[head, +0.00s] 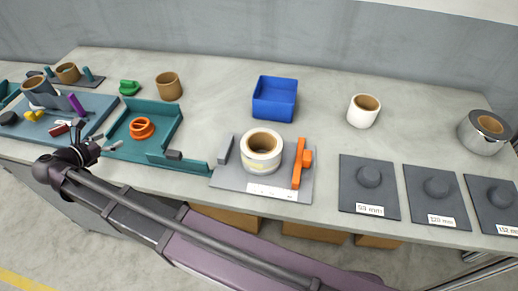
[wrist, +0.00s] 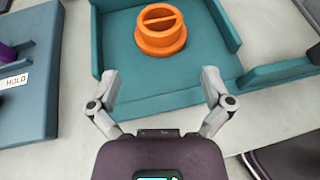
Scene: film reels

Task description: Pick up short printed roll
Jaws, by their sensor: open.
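A wide white roll (head: 262,160) with a brown core and a yellowish mark on its side stands upright on a grey labelled plate (head: 228,180), beside an orange upright piece (head: 298,165). A smaller, plain-looking white roll (head: 362,117) stands on the bench further right. A silvery roll (head: 482,140) stands at the far right. I cannot tell for sure which is the short printed roll. My gripper (head: 112,148) is at the left, by the teal tray, apart from all these rolls. In the wrist view my gripper (wrist: 160,85) is open and empty, with an orange ring-shaped part (wrist: 160,38) beyond its fingers.
The teal tray (head: 172,130) holds the orange part. A blue bin (head: 274,100) and a bare brown core (head: 168,87) stand further back. A blue-grey board (head: 50,130) with several small items lies left. Dark pads (head: 368,195) with size labels line the front right.

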